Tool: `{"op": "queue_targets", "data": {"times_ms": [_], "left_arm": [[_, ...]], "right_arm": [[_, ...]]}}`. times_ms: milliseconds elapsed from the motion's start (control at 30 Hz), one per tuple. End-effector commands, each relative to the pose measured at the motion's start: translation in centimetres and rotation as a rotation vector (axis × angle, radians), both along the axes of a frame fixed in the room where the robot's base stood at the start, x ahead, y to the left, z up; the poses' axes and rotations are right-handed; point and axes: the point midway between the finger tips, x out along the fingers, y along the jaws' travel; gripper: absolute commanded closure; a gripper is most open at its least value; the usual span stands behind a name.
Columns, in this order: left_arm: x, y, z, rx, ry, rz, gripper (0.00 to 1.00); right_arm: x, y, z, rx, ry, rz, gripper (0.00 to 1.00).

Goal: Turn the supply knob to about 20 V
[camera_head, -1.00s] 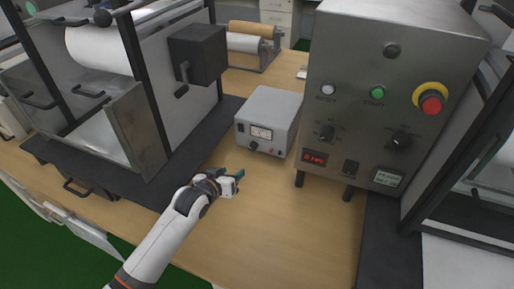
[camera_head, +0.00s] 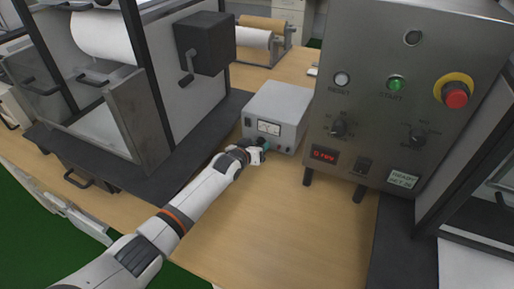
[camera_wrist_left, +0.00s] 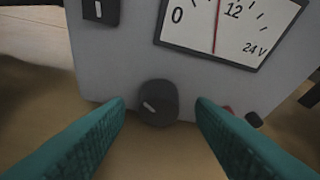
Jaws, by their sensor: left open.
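The grey power supply box (camera_head: 277,105) stands on the table, left of the large metal control panel. Its white meter (camera_head: 268,128) faces me. In the left wrist view the meter (camera_wrist_left: 225,25) has a thin red needle just left of the 12 mark, on a scale ending at 24 V. The round dark supply knob (camera_wrist_left: 158,102) is below the meter, with a pale pointer line slanting toward upper left. My left gripper (camera_head: 265,150) is at the supply's front. Its teal fingers (camera_wrist_left: 160,106) are open, one on each side of the knob, with gaps visible. My right gripper is out of view.
The metal control panel (camera_head: 410,60) stands close on the right, with a red emergency button (camera_head: 456,95), dials and a small red display. A machine with a paper roll (camera_head: 105,38) and a dark box (camera_head: 205,42) is on the left. The table in front is clear.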

Motion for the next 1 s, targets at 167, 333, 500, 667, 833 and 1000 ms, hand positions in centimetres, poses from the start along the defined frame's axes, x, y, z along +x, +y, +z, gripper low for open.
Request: {"op": "queue_targets", "data": {"times_ms": [167, 333, 500, 667, 833, 1000], "left_arm": [[0.44, -0.13, -0.16, 0.000, -0.001, 0.001, 0.50], [0.44, -0.15, -0.12, 0.000, -0.001, 0.001, 0.50], [0.42, -0.14, -0.13, 0.000, -0.001, 0.001, 0.70], [0.42, -0.13, -0.14, 0.000, -0.001, 0.001, 0.95], [0.40, -0.16, -0.11, 0.009, -0.004, 0.001, 0.95], [0.37, -0.29, 0.01, 0.057, -0.024, 0.001, 0.95]], "right_arm": [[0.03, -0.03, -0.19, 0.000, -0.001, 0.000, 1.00], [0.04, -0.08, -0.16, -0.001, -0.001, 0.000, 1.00], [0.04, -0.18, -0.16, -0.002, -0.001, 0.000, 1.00], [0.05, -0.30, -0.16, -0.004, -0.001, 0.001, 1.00], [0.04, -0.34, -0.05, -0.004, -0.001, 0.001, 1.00], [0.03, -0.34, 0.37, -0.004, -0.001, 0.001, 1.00]]}}
